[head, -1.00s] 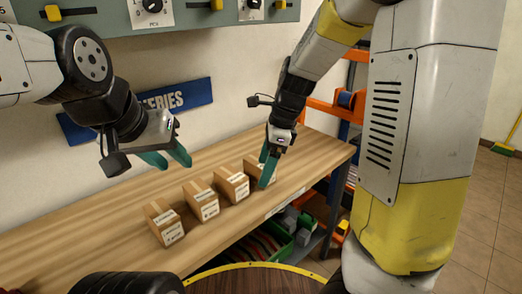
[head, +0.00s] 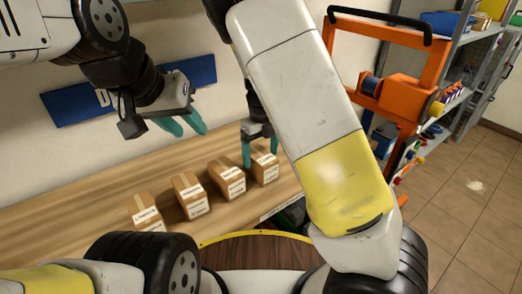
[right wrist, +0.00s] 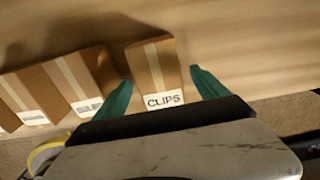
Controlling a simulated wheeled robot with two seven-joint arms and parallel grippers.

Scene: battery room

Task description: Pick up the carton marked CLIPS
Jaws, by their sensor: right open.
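The CLIPS carton (right wrist: 152,66) is a small brown box with light tape and a white label, readable in the right wrist view. It stands on the wooden bench and is the rightmost carton in the row in the head view (head: 265,170). My right gripper (head: 259,156) is open and points down at it. In the right wrist view the green fingers (right wrist: 160,84) lie to either side of the carton, apart from it. The fingers' height relative to the box is hard to tell. My left gripper (head: 187,129) is open and empty above the bench.
Several similar cartons stand left of it, the nearest one (head: 228,181) a small gap away. The bench (head: 75,215) is clear at the left. A blue sign (head: 75,103) hangs on the wall behind. An orange frame (head: 400,97) and shelving stand at the right.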

